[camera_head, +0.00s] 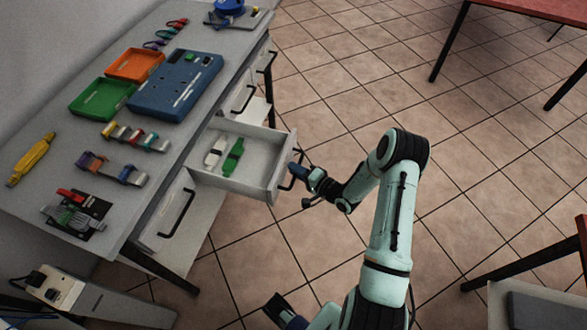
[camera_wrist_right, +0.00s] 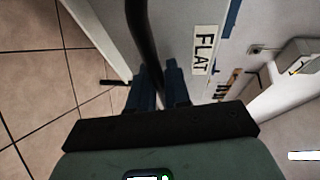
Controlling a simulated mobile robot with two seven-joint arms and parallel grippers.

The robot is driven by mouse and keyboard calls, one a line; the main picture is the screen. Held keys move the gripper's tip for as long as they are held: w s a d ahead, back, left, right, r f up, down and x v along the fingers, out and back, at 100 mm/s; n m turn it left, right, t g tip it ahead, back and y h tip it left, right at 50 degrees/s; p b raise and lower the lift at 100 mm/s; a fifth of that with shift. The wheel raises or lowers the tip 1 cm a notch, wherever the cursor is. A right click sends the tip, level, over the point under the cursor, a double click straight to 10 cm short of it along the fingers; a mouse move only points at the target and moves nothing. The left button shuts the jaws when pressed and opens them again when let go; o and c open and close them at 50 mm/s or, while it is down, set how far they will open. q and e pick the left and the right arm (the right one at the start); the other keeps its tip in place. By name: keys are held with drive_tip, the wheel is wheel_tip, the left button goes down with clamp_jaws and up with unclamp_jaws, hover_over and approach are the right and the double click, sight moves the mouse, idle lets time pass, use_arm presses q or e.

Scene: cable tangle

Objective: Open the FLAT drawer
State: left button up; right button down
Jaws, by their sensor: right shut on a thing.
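The FLAT drawer (camera_head: 272,176) is pulled out from the workbench in the head view, with a white item (camera_head: 214,152) and a green item (camera_head: 233,157) lying inside. In the right wrist view its front bears a label reading FLAT (camera_wrist_right: 205,50). Its black bar handle (camera_wrist_right: 145,40) runs between the fingers of my right gripper (camera_wrist_right: 160,85). My right gripper (camera_head: 299,173) is shut on this handle at the drawer's front. My left gripper (camera_head: 280,309) is low in the head view, away from the drawer; its jaw opening is unclear.
The workbench (camera_head: 75,140) holds a blue case (camera_head: 176,84), green tray (camera_head: 101,99), orange tray (camera_head: 134,64) and several small tools. Other handled drawers (camera_head: 176,214) flank the open one. Tiled floor (camera_head: 330,80) is free to the right. A red table (camera_head: 545,8) stands at upper right.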

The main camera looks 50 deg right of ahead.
drive_tip(key=c, duration=1.4)
unclamp_jaws()
drive_tip(key=shift+c, duration=0.2)
drive_tip(key=s+r+p, duration=0.1)
drive_tip(key=s+r, duration=0.1)
drive_tip(key=s, duration=1.1)
drive_tip(key=shift+r, duration=0.25)
drive_tip(key=shift+a, duration=0.1)
drive_tip(key=w+a+f+n+g+y+p, duration=0.1)
drive_tip(key=w+a+f+n+g+p, duration=0.2)
drive_tip(key=a, duration=0.5)
drive_tip(key=w+a+f+n+g+y+p, duration=0.1)
drive_tip(key=a+f+n+g+p, duration=0.1)
drive_tip(key=a+f+g, duration=0.4)
drive_tip(key=s+a+n+g+p, duration=0.2)
drive_tip(key=s+a+n+g, duration=0.2)
drive_tip(key=a, duration=0.5)
drive_tip(key=s+a+r+n+g+y+p, duration=0.1)
drive_tip(key=s+a+n+g+p, duration=0.1)
drive_tip(key=s+a, duration=0.6)
drive_tip(key=shift+s+a+r+n+g+y, duration=0.15)
drive_tip(key=shift+s+a+n+g+y, duration=0.15)
drive_tip(key=shift+a+n+g, duration=0.5)
